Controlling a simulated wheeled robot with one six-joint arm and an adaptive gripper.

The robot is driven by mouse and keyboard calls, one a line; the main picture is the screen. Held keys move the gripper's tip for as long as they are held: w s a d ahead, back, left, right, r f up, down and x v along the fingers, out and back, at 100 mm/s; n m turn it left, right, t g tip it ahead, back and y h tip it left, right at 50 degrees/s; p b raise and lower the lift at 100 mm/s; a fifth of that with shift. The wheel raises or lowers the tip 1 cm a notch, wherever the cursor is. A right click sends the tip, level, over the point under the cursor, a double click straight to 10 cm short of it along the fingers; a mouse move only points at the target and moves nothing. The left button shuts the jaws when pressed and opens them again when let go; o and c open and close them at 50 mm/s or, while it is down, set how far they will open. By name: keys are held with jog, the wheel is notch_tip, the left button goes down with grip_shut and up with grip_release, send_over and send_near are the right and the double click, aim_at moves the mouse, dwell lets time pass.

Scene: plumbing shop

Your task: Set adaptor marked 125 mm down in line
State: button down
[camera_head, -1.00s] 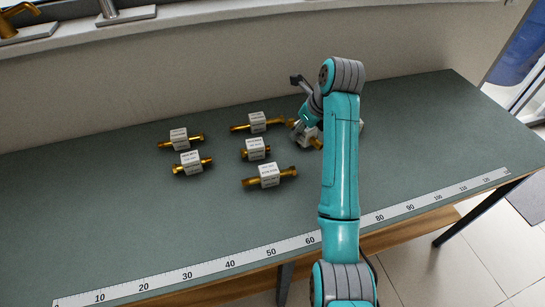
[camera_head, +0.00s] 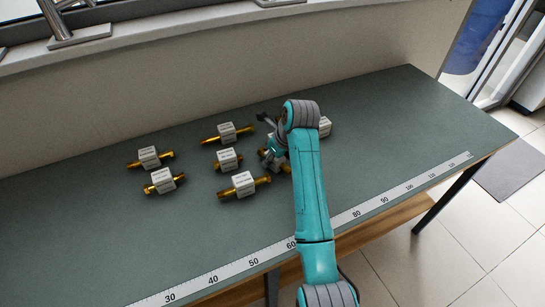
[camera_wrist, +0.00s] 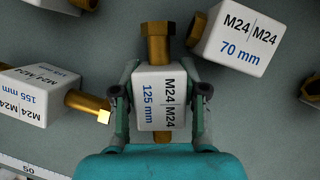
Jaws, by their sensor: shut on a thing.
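My gripper (camera_wrist: 160,97) is shut on the adaptor marked 125 mm (camera_wrist: 153,88) in the wrist view. The fingers clasp its white M24|M24 block from both sides, and a brass end points up the picture. In the head view my gripper (camera_head: 270,154) is partly behind my arm, right of the middle adaptors. Whether the held adaptor touches the bench cannot be told. The adaptor marked 70 mm (camera_wrist: 238,38) lies at upper right in the wrist view. The adaptor marked 155 mm (camera_wrist: 35,85) lies at left, its brass end close to my left finger.
On the green bench (camera_head: 400,110), two adaptors lie at left (camera_head: 150,157), three in the middle, including a front one (camera_head: 244,184), and one right of my arm (camera_head: 323,126). A ruler strip (camera_head: 385,200) runs along the front edge. The bench's right part is clear.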

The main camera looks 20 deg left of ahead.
aim_at(284, 164)
jog(key=shift+f, duration=0.1)
jog(key=c, duration=0.6)
grip_release()
jog(key=v, duration=1)
jog(key=shift+d+r, duration=0.2)
jog(key=shift+r, duration=0.1)
jog(key=shift+c, duration=1.2)
jog(key=shift+x, duration=5.4)
